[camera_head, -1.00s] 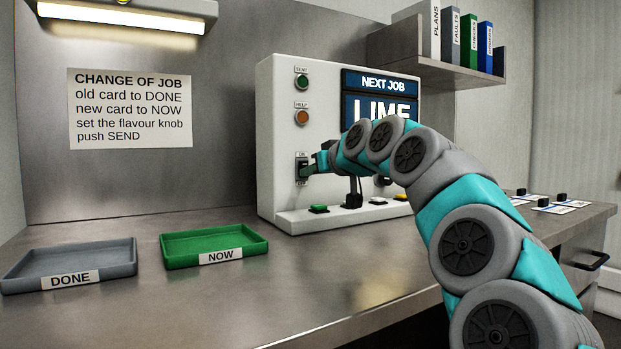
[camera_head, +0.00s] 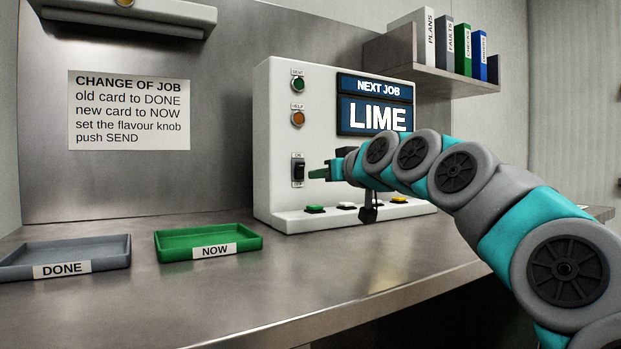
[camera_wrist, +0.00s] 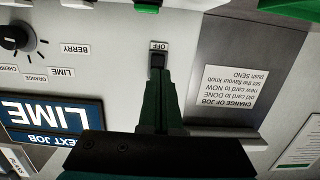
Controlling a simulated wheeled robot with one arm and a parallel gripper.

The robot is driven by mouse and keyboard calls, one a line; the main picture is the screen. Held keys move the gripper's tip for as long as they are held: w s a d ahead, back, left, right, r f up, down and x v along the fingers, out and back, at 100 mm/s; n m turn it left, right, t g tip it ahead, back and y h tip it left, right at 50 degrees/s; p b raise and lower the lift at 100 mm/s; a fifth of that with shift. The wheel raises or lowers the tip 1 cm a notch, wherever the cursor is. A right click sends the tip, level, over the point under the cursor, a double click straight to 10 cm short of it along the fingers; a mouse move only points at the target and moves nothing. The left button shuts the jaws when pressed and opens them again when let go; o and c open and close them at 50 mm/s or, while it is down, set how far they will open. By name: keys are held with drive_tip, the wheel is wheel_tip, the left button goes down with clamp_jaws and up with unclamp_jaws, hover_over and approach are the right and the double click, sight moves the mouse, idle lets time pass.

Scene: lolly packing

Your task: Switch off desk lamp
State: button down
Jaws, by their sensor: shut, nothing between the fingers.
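The desk lamp (camera_head: 130,14) hangs at the top left, and its tube is dark. The black rocker switch (camera_head: 298,171) is on the left part of the white panel's front, between ON and OFF labels. My gripper (camera_head: 313,174) is shut and empty, with green fingers. Its tips are just right of the switch in the head view, seemingly a little off the panel. In the wrist view the switch (camera_wrist: 158,60) lies just past my fingertips (camera_wrist: 158,82), next to the OFF label, and is partly hidden by them.
The white panel (camera_head: 277,100) has a LIME screen (camera_head: 375,117) and buttons along its base. A grey DONE tray (camera_head: 110,248) and a green NOW tray (camera_head: 180,240) sit on the counter. A shelf (camera_head: 455,84) with binders is at upper right. The front counter is clear.

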drive_tip(key=f+v, duration=0.1)
drive_tip(key=v, duration=0.7)
